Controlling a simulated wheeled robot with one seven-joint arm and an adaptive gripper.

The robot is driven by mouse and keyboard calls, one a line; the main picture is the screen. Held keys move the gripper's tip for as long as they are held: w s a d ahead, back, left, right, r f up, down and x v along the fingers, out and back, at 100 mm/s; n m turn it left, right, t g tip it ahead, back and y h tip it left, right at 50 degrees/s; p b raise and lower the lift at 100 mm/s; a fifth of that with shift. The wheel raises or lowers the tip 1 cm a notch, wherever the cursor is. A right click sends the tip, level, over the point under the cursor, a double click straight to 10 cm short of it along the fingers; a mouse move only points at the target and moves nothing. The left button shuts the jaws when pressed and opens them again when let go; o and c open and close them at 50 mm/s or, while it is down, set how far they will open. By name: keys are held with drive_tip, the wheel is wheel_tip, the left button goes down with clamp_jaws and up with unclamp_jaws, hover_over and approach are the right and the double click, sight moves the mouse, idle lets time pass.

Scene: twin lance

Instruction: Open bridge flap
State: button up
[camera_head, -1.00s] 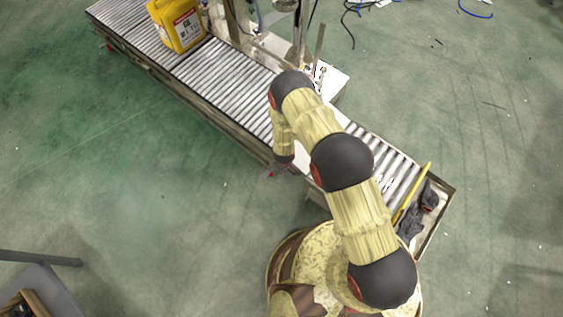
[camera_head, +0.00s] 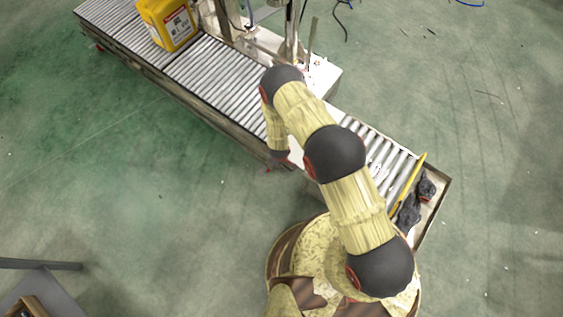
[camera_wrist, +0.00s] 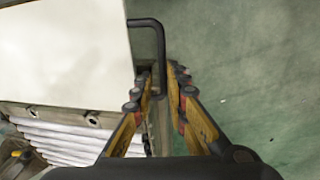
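A white flap panel (camera_wrist: 65,50) fills the upper left of the wrist view. A black bent handle (camera_wrist: 160,45) comes off its right edge and turns down. My gripper (camera_wrist: 161,75) has its two orange-and-black fingers apart, one on each side of the handle's lower part. Narrow gaps show beside the rod, and I cannot see either finger pressing on it. In the head view my gripper (camera_head: 274,165) hangs at the near side of the conveyor (camera_head: 215,75), mostly hidden by my arm. A small white part of the panel (camera_head: 296,152) shows beside it.
A yellow jug (camera_head: 168,24) stands on the rollers at upper left. A metal machine frame (camera_head: 292,35) rises behind the conveyor. A yellow bar (camera_head: 407,185) and dark items (camera_head: 420,200) lie at its right end. Green floor is open at left and right.

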wheel_tip(320, 180, up, 12)
drive_tip(key=s, duration=0.2)
drive_tip(key=shift+s+a, duration=0.15)
drive_tip(key=shift+a, duration=0.15)
drive_tip(key=shift+f, duration=0.1)
